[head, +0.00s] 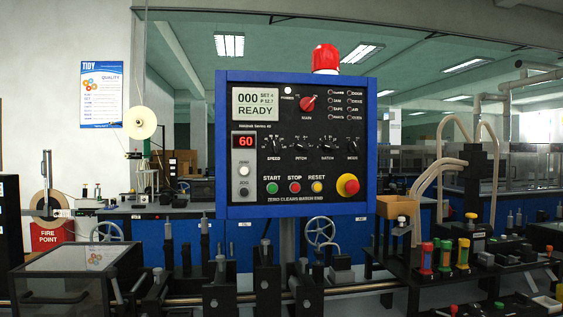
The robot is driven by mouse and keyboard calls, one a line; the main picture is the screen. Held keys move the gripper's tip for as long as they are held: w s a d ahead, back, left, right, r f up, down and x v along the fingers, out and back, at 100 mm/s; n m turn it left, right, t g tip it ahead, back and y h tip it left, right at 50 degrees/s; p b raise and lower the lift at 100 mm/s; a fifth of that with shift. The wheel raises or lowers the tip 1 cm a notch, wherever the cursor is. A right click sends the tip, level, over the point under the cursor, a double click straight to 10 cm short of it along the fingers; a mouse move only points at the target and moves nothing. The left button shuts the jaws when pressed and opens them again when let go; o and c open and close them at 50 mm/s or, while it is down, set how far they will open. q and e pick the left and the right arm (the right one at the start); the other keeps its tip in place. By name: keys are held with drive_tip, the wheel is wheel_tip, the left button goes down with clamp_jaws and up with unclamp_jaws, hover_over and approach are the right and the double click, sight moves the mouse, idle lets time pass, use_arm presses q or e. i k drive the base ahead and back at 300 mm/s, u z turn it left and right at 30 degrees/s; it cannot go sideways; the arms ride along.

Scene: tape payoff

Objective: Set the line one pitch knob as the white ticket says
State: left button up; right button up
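A blue-framed control panel (222,150) stands upright in the middle of the head view. The small black pitch knob (300,155) is in its row of knobs, between the knobs labelled speed (273,155) and batch (327,156). Its pointer and scale are too small to read. The panel's screen (255,104) reads 000, READY and, in small print, what looks like SET 4 and P 12.7. I cannot make out a white ticket for certain. Neither of my grippers shows in the head view.
Below the knobs are green start (271,188), red stop (294,187) and yellow reset (317,187) buttons, with a red emergency button (348,185) at right. A red digit display (244,142) reads 60. Black machine parts and rails fill the foreground. The panel's front is unobstructed.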

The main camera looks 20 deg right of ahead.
sight(301, 147)
drive_tip(key=u, duration=0.4)
drive_tip(key=k, duration=1.1)
drive_tip(key=u, duration=1.65)
drive_tip(key=i, duration=0.8)
drive_tip(key=z, duration=0.55)
drive_tip(key=i, duration=0.45)
drive_tip(key=z, duration=2.5)
